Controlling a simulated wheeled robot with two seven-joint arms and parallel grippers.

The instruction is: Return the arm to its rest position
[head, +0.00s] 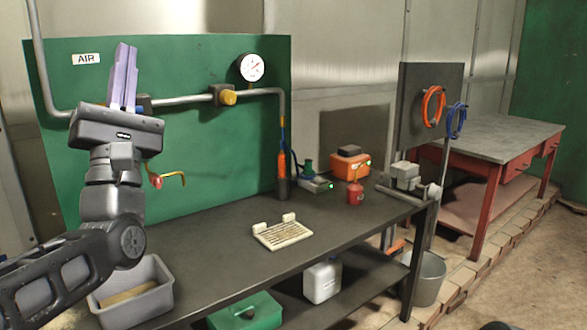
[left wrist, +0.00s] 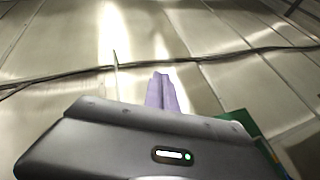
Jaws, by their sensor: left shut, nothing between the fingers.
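My left arm comes in from the left of the head view and stands raised in front of the green wall panel. My left gripper (head: 125,76) points up, its purple fingers closed together with nothing between them. It is clear of the workbench and holds nothing. In the left wrist view the shut fingers (left wrist: 162,92) point toward metal wall sheets with a dark cable across them. My right gripper is in neither view.
An air pipe with a yellow valve (head: 227,97) and a gauge (head: 251,67) run along the green panel (head: 200,150) behind the arm. The dark workbench (head: 225,250) carries a white tray (head: 283,234), a red can (head: 355,192) and an orange box (head: 349,165). A grey bin (head: 158,301) sits below the forearm.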

